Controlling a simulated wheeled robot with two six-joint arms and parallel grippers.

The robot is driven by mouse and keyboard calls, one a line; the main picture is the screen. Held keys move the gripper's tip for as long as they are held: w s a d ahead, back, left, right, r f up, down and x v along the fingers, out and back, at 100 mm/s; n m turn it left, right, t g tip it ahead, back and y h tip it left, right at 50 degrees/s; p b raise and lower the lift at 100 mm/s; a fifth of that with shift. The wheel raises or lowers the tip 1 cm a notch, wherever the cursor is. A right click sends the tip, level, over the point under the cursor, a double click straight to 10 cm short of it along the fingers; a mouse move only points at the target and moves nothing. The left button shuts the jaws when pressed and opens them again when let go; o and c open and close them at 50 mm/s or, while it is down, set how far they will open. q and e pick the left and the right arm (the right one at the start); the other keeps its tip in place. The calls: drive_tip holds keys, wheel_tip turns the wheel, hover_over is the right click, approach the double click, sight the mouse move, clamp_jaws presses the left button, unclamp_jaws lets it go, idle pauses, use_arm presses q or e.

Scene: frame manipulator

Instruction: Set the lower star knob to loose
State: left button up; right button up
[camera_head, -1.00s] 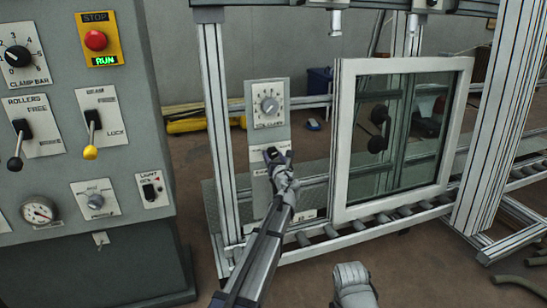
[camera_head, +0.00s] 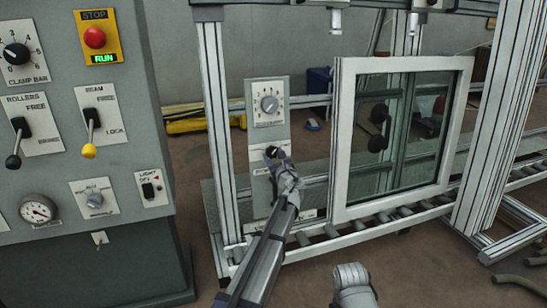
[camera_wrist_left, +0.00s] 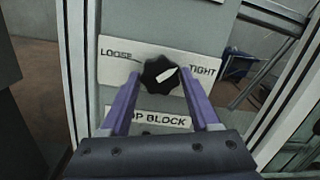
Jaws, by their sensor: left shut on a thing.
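The lower star knob (camera_wrist_left: 160,75) is black with a white pointer, on a white plate marked LOOSE at left and TIGHT at right. Its pointer aims up and right, toward TIGHT. A STOP BLOCK label (camera_wrist_left: 155,122) is below it. My left gripper (camera_wrist_left: 161,80) has its purple fingers on either side of the knob and is shut on it. In the head view my left gripper (camera_head: 276,160) reaches the lower part of the grey post panel and mostly hides the knob.
Above on the same panel is another round knob (camera_head: 269,104) with a dial. A white-framed window (camera_head: 343,150) stands close to the right on rollers. An aluminium upright (camera_head: 217,130) is close to the left. A control cabinet (camera_head: 70,190) fills the left side.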

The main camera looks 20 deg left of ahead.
use_arm(q)
drive_tip(key=n, duration=0.3)
drive_tip(key=n+y, duration=0.1)
drive_tip(key=n, duration=0.2)
drive_tip(key=shift+w+d+g, duration=0.1)
drive_tip(key=shift+g, duration=0.3)
drive_tip(key=n, duration=0.3)
drive_tip(key=n+g+p, duration=0.1)
drive_tip(key=n, duration=0.3)
drive_tip(key=shift+r+y, duration=0.1)
drive_tip(key=shift+y, duration=0.3)
drive_tip(key=n+g+p, duration=0.1)
drive_tip(key=n, duration=0.6)
drive_tip(key=shift+p, duration=0.35)
drive_tip(key=n, duration=0.2)
drive_tip(key=n+p, duration=0.1)
drive_tip(key=n, duration=0.2)
drive_tip(key=shift+n+g+h, duration=0.3)
drive_tip(key=o, duration=1.4)
drive_tip(key=shift+c, duration=0.2)
drive_tip(key=shift+d, duration=0.1)
